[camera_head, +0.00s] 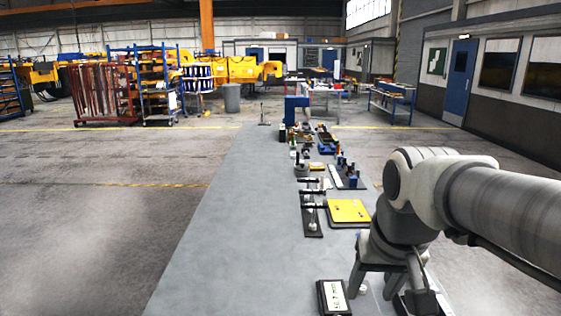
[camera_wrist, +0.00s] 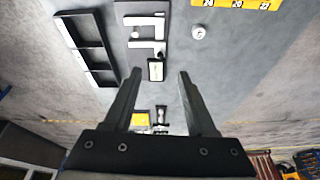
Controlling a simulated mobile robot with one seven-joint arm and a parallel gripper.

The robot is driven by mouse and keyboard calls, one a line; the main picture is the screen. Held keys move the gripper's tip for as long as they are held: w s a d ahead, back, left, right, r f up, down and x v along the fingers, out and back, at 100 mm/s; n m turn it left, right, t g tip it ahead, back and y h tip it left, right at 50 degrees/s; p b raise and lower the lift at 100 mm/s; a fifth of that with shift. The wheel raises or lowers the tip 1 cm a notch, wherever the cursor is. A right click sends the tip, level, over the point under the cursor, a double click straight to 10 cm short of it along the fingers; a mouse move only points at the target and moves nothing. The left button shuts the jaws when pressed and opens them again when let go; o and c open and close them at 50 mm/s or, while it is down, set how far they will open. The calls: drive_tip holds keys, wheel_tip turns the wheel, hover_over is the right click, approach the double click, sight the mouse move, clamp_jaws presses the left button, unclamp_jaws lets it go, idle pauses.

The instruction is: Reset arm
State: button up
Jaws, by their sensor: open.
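My gripper (camera_head: 374,285) is at the lower right of the head view, over the near right part of the long grey surface, at the end of my bent arm. In the wrist view my gripper (camera_wrist: 159,72) shows two dark fingers spread apart. I see nothing held between them. A small dark block with a pale face (camera_wrist: 156,70) appears in line with the gap between the fingertips; I cannot tell its distance from them.
The long grey surface (camera_head: 205,235) is bare on its left. Along its right stand a yellow plate (camera_head: 348,211), a dark board with a white label (camera_head: 334,297) and several small tools. The wrist view shows a black divided tray (camera_wrist: 88,45) and a round white piece (camera_wrist: 198,32).

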drive_tip(key=s+f+n+t, duration=0.1)
drive_tip(key=s, duration=0.6)
drive_tip(key=shift+s+f+t, duration=0.4)
drive_tip(key=shift+d, duration=0.1)
idle(1.0)
